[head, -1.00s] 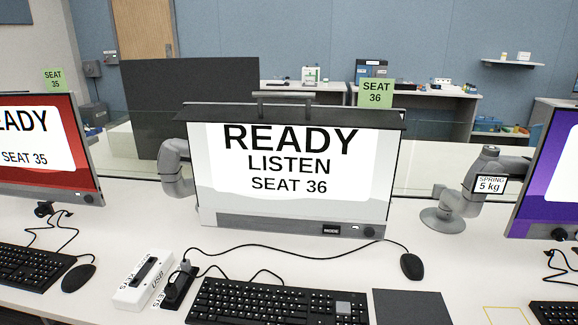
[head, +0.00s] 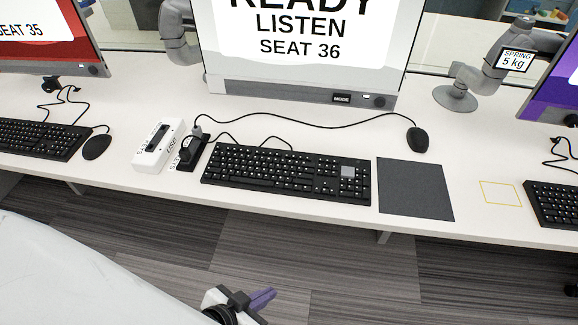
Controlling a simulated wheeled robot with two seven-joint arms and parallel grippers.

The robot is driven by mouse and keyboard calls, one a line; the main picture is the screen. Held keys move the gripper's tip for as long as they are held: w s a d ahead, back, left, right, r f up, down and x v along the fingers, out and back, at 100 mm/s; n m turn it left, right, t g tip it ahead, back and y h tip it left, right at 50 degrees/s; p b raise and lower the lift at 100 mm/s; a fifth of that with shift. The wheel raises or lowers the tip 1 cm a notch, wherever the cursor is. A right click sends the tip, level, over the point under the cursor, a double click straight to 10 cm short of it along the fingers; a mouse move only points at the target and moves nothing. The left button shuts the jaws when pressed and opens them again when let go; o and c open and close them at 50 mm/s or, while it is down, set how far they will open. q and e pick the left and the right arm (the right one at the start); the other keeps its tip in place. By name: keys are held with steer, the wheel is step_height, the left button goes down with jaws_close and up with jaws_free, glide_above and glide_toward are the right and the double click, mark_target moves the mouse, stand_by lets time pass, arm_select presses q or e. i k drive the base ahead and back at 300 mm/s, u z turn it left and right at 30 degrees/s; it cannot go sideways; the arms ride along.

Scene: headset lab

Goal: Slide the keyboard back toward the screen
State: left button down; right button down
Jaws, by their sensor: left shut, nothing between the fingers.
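The black keyboard (head: 265,172) lies flat near the front edge of the white desk, below the screen (head: 305,50), with bare desk between them. The screen reads "LISTEN SEAT 36"; its top is cut off by the picture edge. My left gripper (head: 262,298) is at the bottom of the view, in front of the desk and over the floor, well apart from the keyboard. Its purple-grey fingers are shut and empty. My right gripper is not in view.
A mouse (head: 418,139) sits behind a dark mat (head: 414,188), right of the keyboard. Its cable runs across the desk behind the keyboard. A white USB box (head: 159,146) and a black socket strip (head: 190,152) stand to the left. A yellow outlined square (head: 500,193) is farther right.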

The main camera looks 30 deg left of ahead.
mark_target(297, 175)
steer(key=u, duration=1.2)
steer(key=k, duration=0.9)
steer(key=z, duration=1.1)
steer(key=i, duration=0.5)
